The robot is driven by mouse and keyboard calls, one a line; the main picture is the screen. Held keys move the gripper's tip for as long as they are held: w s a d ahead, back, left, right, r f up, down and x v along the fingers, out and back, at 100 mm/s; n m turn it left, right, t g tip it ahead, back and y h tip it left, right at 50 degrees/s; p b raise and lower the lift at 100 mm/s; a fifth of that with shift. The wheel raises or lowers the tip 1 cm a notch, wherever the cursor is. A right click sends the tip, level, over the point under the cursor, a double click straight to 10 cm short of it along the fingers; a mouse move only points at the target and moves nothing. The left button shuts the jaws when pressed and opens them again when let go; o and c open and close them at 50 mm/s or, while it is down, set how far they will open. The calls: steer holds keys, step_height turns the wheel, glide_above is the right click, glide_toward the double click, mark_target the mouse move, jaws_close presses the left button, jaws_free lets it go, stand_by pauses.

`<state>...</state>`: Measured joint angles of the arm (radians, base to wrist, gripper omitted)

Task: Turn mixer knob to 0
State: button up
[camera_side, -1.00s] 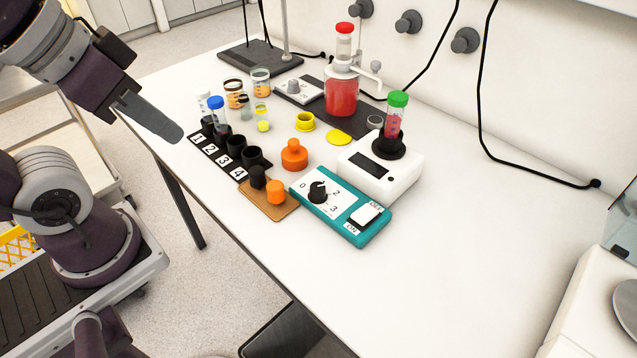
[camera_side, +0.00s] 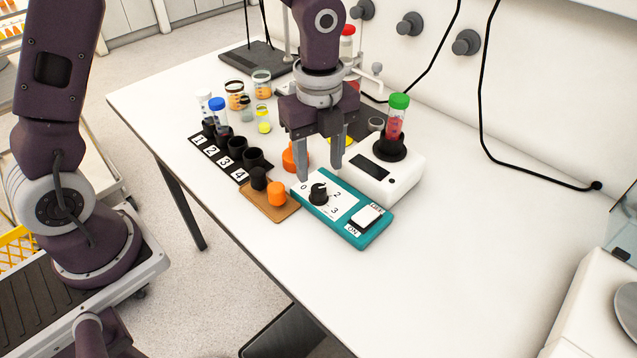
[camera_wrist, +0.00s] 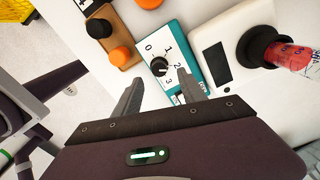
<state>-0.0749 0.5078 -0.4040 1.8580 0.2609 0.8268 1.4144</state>
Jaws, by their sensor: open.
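The mixer knob (camera_side: 318,193) is black and round, on the white dial face of a teal control box (camera_side: 374,232) marked 0, 1, 2 and 3. It also shows in the wrist view (camera_wrist: 159,66), just beyond the fingertips. Its pointer is small there, and I cannot tell surely which number it marks. My gripper (camera_side: 319,172) is open and empty, fingers pointing down, above and just behind the knob in the side view. In the wrist view my gripper (camera_wrist: 162,90) has its fingers spread to either side below the knob, not touching it.
A white rocker switch (camera_side: 366,215) labelled ON and OFF is on the box's right end. A white device (camera_side: 400,180) holding a green-capped tube (camera_side: 397,115) stands right behind. A brown tray (camera_side: 284,210) with black and orange knobs is left. The table's front right is clear.

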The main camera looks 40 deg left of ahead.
mark_target(319, 188)
step_height(319, 188, down, 6)
steer(key=shift+r, duration=0.1)
jaws_close()
